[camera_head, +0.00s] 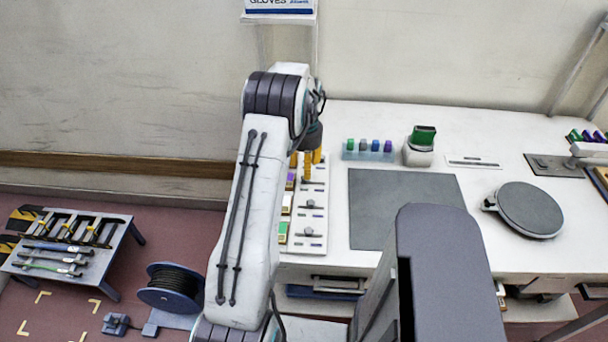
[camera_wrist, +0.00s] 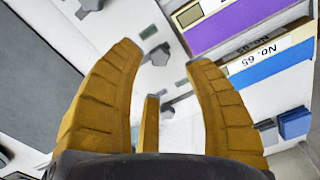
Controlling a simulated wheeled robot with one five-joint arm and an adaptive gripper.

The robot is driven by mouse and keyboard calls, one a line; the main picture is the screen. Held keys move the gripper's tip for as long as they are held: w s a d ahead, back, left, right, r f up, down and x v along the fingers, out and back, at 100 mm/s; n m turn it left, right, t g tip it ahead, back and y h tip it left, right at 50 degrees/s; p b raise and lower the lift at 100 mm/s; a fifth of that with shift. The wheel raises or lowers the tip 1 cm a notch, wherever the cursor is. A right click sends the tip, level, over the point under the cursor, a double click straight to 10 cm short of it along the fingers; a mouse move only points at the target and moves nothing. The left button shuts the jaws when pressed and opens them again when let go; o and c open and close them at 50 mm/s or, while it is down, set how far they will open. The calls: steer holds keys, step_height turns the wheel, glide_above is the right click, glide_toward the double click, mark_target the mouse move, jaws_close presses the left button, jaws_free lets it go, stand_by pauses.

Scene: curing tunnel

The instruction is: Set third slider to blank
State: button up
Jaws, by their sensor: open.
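A white slider panel (camera_head: 317,222) with small dark grey knobs stands at the left end of the white bench. My gripper (camera_head: 308,160), with orange fingers, is over the far part of this panel, partly hidden by my arm. In the wrist view my gripper (camera_wrist: 163,55) is open and holds nothing. A grey slider knob (camera_wrist: 160,54) shows between the fingertips, and I cannot tell whether they touch it. Another knob (camera_wrist: 88,6) is at the top left. I cannot tell which knob is the third slider. Purple (camera_wrist: 232,25) and blue (camera_wrist: 275,67) label cards lie to the right.
A dark grey mat (camera_head: 400,195) lies right of the panel. Behind it are a tray of coloured blocks (camera_head: 369,153) and a green-topped stamp-like object (camera_head: 420,143). A round dark plate (camera_head: 529,210) is further right. A tool rack (camera_head: 75,245) and cable reel (camera_head: 175,284) are at left.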

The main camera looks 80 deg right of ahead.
steer(key=shift+f+p, duration=0.35)
steer(key=shift+f, duration=1.85)
jaws_close()
